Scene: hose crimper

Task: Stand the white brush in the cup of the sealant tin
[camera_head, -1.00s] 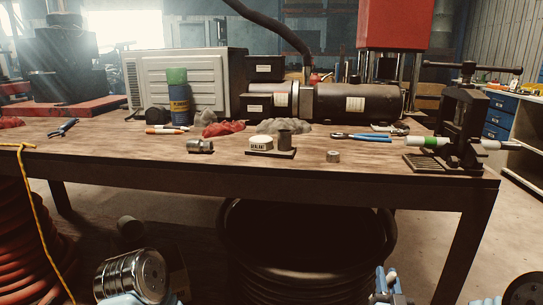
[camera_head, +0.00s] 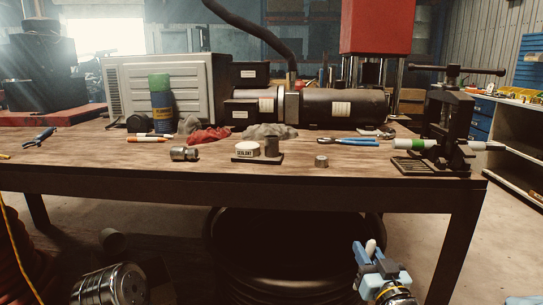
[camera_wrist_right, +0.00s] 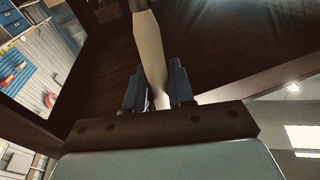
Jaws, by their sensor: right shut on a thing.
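The sealant tin (camera_head: 247,150) is a low white tin with a dark label, on a small dark base on the workbench. The cup (camera_head: 272,146) is a dark upright cylinder on the same base, right beside the tin. My right gripper (camera_head: 370,253) is in front of and below the bench edge, to the right of the tin. It is shut on the white brush (camera_head: 371,245), whose pale end sticks up between the fingers. In the right wrist view the pale handle (camera_wrist_right: 151,50) runs between the blue fingers to a darker part at the top. My left gripper is out of view.
A metal fitting (camera_head: 184,154) lies left of the tin; a small ring (camera_head: 321,161) and blue pliers (camera_head: 357,141) lie right. The crimper (camera_head: 440,135) stands at the bench's right end. Red (camera_head: 208,135) and grey rags lie behind. The bench front edge is clear.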

